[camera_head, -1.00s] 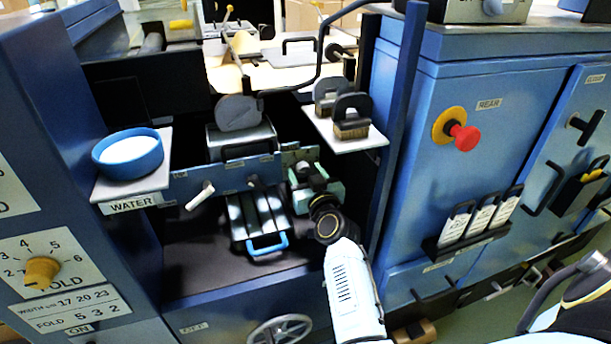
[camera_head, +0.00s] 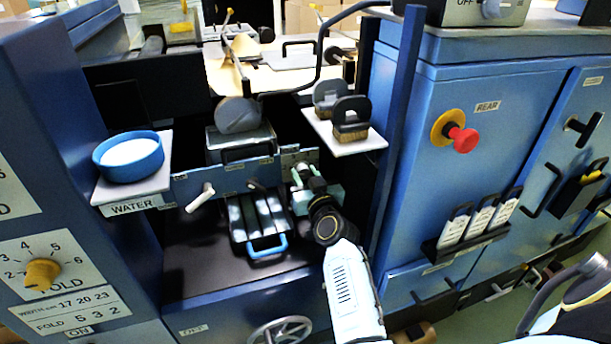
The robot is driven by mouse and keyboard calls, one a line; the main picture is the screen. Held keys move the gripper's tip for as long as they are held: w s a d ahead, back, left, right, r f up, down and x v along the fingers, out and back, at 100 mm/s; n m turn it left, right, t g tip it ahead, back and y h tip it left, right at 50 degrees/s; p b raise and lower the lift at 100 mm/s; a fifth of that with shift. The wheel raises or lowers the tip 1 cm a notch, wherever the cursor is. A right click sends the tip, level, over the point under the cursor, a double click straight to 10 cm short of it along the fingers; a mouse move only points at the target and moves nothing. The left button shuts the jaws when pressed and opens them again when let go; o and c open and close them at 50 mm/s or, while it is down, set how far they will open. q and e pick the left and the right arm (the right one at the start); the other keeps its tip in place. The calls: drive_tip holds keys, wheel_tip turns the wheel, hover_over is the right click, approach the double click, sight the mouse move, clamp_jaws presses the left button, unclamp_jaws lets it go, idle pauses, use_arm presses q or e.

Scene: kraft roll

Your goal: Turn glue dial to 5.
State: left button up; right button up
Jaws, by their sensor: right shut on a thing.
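My right gripper (camera_head: 307,177) reaches up from the bottom to a small grey-green plate (camera_head: 290,160) right of the blue glue unit front (camera_head: 225,178). Its pale green fingers are shut on a small knob there, which I take to be the glue dial. The fingers and wrist hide most of the knob, and its pointer and numbers cannot be read. My left gripper is not in view.
A yellow fold dial (camera_head: 42,273) is on the left panel. A blue water bowl (camera_head: 128,156) stands on a shelf. Brushes (camera_head: 351,120) rest on a white shelf right of the gripper. A blue-handled tray (camera_head: 262,222) lies below. A red stop button (camera_head: 464,139) is at right.

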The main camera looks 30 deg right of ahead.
drive_tip(key=m+p, duration=0.1)
drive_tip(key=m, duration=0.2)
drive_tip(key=m+p, duration=0.1)
drive_tip(key=m, duration=0.1)
drive_tip(key=m+p, duration=0.2)
drive_tip(key=m, duration=0.1)
drive_tip(key=shift+w+r+m, duration=0.1)
drive_tip(key=shift+r+m, duration=0.2)
drive_tip(key=shift+r, duration=0.05)
drive_tip(key=shift+m, duration=1)
drive_tip(key=m+p, duration=0.1)
drive_tip(key=m, duration=0.3)
drive_tip(key=shift+d+m, duration=0.1)
drive_tip(key=shift+m, duration=0.2)
drive_tip(key=m, duration=1.2)
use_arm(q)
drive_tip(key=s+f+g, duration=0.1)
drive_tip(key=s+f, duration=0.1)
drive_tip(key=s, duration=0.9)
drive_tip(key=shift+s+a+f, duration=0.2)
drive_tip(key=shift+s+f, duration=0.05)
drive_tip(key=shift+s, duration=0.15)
use_arm(e)
drive_tip(key=shift+m, duration=1.2)
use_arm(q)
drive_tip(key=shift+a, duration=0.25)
